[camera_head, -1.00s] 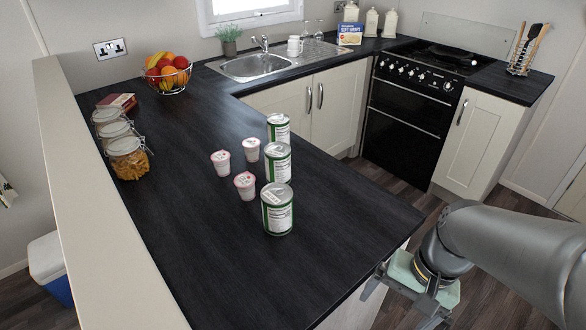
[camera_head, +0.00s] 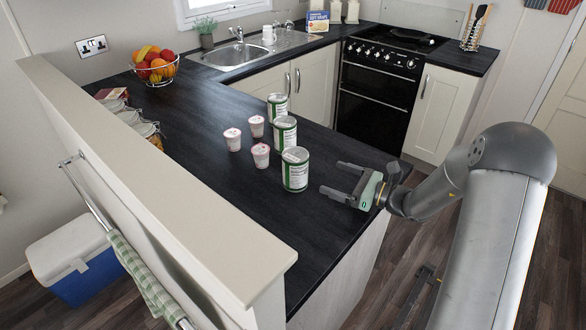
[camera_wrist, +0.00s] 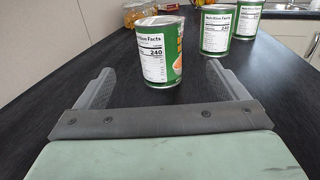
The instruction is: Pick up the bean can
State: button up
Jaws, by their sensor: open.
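Three cans with white and green labels stand upright in a row on the dark counter. The nearest bean can (camera_head: 295,170) stands just left of my gripper (camera_head: 340,178), with the middle can (camera_head: 283,134) and the far can (camera_head: 277,107) behind it. In the wrist view the nearest can (camera_wrist: 160,52) is ahead, between the lines of the two open fingers (camera_wrist: 160,85) and slightly beyond their tips. The other cans (camera_wrist: 217,30) (camera_wrist: 247,20) stand to its right. My gripper is open and empty, low over the counter, apart from the can.
Several small white-and-pink pots (camera_head: 261,155) stand left of the cans. Glass jars (camera_head: 145,130) and a fruit bowl (camera_head: 155,68) are farther left on the counter (camera_head: 215,185). A cream ledge (camera_head: 150,175) edges it. The counter front is clear.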

aim_at(307, 168)
jog(key=p+x, duration=0.2)
jog(key=x, duration=0.6)
jog(key=shift+a+r, duration=0.1)
jog(key=shift+a, duration=0.15)
jog(key=p+x, duration=0.1)
jog(key=x, duration=0.3)
jog(key=shift+w+a+p, duration=0.1)
jog(key=shift+w+p, duration=0.05)
jog(key=shift+p, duration=0.2)
jog(key=shift+c, duration=0.3)
jog(key=c, duration=1.3)
